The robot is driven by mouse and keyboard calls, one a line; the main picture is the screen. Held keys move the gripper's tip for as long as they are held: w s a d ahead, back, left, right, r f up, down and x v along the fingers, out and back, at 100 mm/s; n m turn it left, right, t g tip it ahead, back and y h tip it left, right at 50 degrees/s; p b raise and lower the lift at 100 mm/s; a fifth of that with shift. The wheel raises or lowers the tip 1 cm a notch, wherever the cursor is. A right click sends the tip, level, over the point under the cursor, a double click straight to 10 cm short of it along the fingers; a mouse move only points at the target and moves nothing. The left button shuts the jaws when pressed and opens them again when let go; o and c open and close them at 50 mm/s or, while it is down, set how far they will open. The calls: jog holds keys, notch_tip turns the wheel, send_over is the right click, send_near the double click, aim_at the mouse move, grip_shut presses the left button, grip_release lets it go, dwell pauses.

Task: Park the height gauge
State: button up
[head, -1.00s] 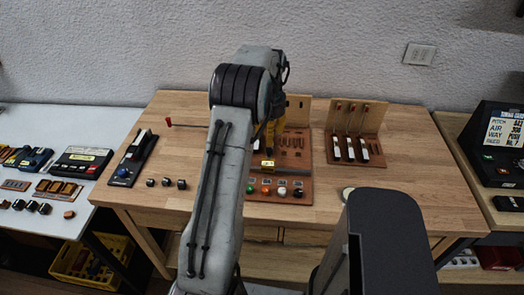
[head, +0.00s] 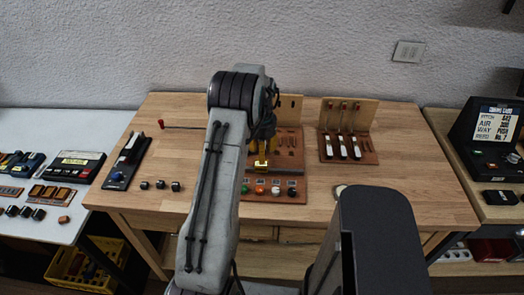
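My gripper (head: 259,148) shows only in part beyond my grey arm, low over the middle wooden board; its fingers are mostly hidden. A small brass-yellow block (head: 262,166) sits at its lower end, above or against the board's dark strip. I cannot tell whether this block is part of the height gauge or whether the fingers hold it. No other thing is clearly recognisable as the height gauge. The middle board (head: 291,165) carries a row of coloured knobs (head: 261,190) along its front; its left part is hidden by my arm.
A right-hand board (head: 371,154) holds several white-ended key pieces. A black stand (head: 130,160), small dark blocks (head: 160,185) and a red-tipped rod (head: 162,125) lie left on the wooden bench (head: 420,190). A sign box (head: 492,135) stands far right. Bench room is clear right of the boards.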

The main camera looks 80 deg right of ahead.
jog(key=shift+o, duration=0.3)
grip_shut()
dwell(0.4)
